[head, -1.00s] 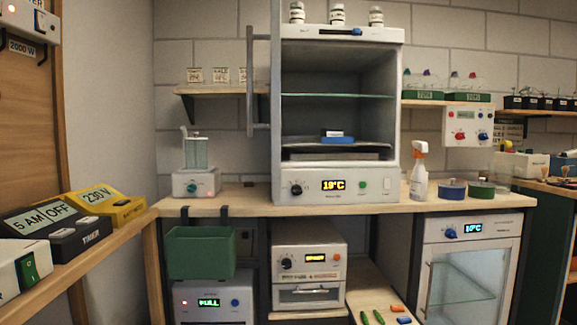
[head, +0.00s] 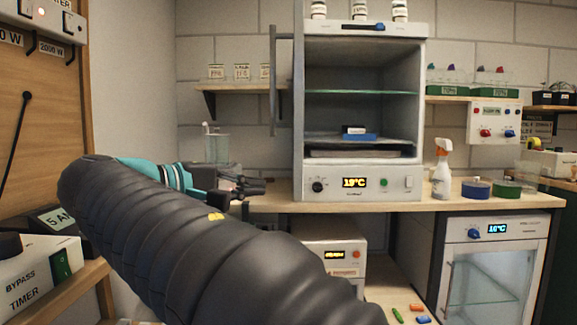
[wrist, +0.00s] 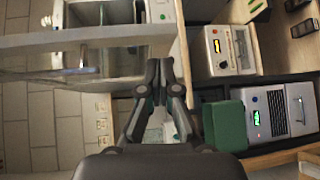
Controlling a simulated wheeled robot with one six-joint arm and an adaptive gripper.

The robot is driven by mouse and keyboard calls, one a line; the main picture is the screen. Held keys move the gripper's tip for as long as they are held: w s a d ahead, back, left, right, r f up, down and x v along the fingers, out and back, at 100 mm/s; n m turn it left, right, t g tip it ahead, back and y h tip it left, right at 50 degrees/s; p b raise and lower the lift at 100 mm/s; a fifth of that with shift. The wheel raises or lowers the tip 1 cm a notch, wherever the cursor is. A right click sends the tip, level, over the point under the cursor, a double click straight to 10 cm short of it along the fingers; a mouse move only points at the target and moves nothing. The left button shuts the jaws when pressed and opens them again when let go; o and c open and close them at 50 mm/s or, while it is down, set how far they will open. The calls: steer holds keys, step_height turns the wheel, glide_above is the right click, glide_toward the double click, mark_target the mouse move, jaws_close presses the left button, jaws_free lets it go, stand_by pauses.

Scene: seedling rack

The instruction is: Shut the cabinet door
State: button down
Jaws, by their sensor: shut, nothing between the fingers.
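The grey cabinet (head: 415,120) with the 19°C display stands on the bench, its front open to the shelves inside. Its door (head: 298,120) is swung open and seen nearly edge-on at the cabinet's left side, with a long grey bar handle (head: 273,85) sticking out to the left. My gripper (head: 258,187) is in front of the bench, to the left of the door and below the handle. In the wrist view, turned sideways, the fingers (wrist: 160,65) are together and empty, and the pale door panel (wrist: 110,40) lies just beyond them. I see no contact.
A glass-fronted fridge (head: 485,270) stands shut under the bench at right. A spray bottle (head: 441,168) and blue and green tubs stand right of the cabinet. A clear container (head: 217,147) is behind my gripper.

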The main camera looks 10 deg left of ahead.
steer(key=s+a+r+t, duration=0.1)
steer(key=s+a+r, duration=0.25)
steer(key=a, duration=0.25)
steer(key=w+d, duration=0.8)
steer(key=d, duration=0.1)
steer(key=shift+w+d+f+h+b, duration=0.25)
steer(key=shift+w+f+h+b, duration=0.05)
steer(key=shift+f+b, duration=0.15)
